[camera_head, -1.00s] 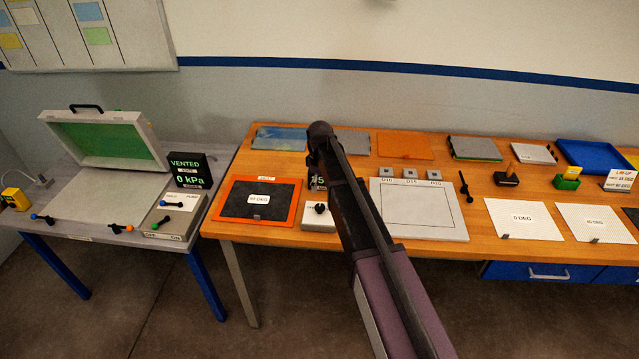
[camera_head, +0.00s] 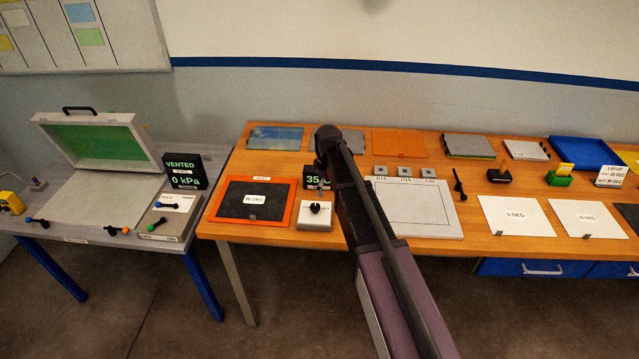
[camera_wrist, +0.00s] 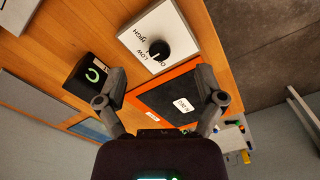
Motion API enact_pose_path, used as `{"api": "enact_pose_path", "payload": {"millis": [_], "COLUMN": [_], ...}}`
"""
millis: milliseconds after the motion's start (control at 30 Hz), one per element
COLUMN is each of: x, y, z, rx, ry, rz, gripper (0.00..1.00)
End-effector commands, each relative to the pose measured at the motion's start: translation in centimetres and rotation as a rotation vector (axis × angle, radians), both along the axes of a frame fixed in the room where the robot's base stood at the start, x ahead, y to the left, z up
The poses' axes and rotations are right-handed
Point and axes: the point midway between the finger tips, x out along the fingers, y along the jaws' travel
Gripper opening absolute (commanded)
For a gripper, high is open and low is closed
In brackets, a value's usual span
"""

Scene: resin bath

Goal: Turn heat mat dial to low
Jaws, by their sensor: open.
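The heat mat dial is a black knob (camera_wrist: 158,50) on a white control box (camera_wrist: 134,38) marked HIGH, LOW and a partly hidden third label. A small pale mark shows on the knob, but I cannot tell surely which label it points to. In the head view the knob (camera_head: 316,207) and box (camera_head: 314,222) stand right of the orange-framed heat mat (camera_head: 290,215), which has a black centre and a white label. My gripper (camera_wrist: 160,82) is open and empty, its fingers apart in the wrist view, with the knob beyond them and not touched. The head view does not show the fingers clearly.
A black display (camera_head: 314,182) reading about 35 stands behind the control box. A grey plate (camera_head: 430,220) lies to the right, partly behind my arm. The left table (camera_head: 90,234) holds an open case (camera_head: 95,140) and a vacuum readout (camera_head: 184,170).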

Motion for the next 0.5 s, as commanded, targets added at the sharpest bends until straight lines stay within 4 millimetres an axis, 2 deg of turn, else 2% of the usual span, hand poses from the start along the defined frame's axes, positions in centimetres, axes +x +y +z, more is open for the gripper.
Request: {"api": "enact_pose_path", "payload": {"millis": [33,500], "x": [-0.7,-4.6], "y": [-0.7,-5.0], "z": [-0.7,-3.6], "rx": [0.000,0.000], "ry": [0.000,0.000], "rz": [-0.021,-0.207], "gripper": [0.88,0.88]}}
